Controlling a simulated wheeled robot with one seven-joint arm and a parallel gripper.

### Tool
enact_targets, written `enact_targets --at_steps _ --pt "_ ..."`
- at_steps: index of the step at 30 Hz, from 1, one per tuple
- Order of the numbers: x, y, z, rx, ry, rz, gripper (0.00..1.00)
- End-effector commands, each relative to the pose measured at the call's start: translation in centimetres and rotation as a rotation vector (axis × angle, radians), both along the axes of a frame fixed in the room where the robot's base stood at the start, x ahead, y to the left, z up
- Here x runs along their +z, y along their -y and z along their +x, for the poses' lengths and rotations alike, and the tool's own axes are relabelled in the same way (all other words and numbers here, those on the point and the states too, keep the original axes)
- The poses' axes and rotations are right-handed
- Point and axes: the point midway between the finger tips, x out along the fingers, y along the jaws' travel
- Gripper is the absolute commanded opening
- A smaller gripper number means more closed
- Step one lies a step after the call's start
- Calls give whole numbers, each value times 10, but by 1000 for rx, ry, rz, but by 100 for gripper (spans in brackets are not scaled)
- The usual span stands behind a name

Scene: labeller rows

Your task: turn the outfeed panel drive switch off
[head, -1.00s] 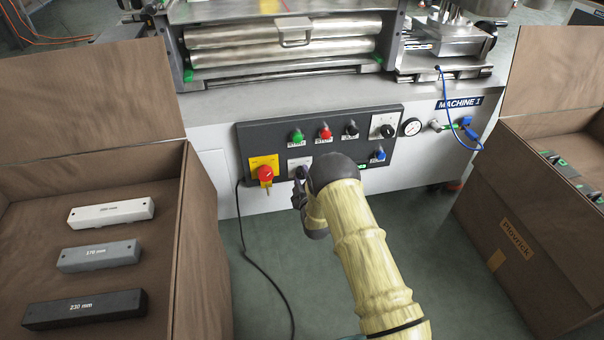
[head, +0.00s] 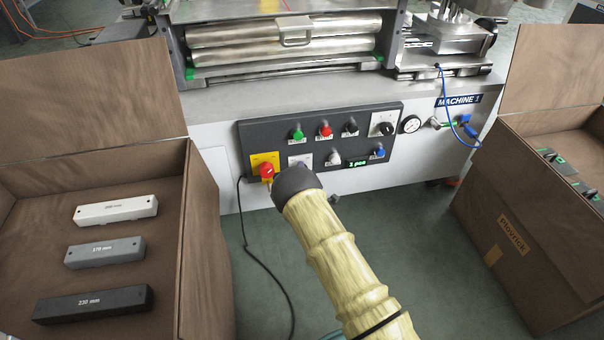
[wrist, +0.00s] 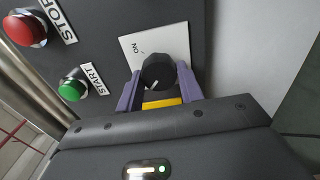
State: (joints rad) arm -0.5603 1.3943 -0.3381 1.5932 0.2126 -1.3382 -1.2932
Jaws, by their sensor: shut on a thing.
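The drive switch is a black round knob (wrist: 158,70) on a white plate (wrist: 136,50) with the mark ON, seen in the wrist view. A short white pointer line shows on the knob, towards the lower left and away from ON. My gripper (wrist: 160,90) has its two purple fingers on either side of the knob, shut on it. In the head view my wrist hides the knob and fingers; only the upper part of its white plate (head: 300,160) shows on the dark panel (head: 270,132).
A red emergency stop (head: 266,170) on a yellow plate sits just left of the switch. Green (head: 298,134) and red (head: 325,131) buttons are above. Another black knob (head: 387,129) is at upper right. Open cardboard boxes stand left (head: 200,225) and right (head: 520,215).

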Motion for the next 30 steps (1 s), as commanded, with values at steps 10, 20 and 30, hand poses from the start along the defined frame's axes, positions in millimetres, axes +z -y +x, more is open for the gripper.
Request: enact_targets --at_steps 10,20,30 --pt "2 -1 1 3 6 -2 14" --pt "1 -1 0 1 2 -1 59" --pt "2 6 -23 2 -2 -3 59"
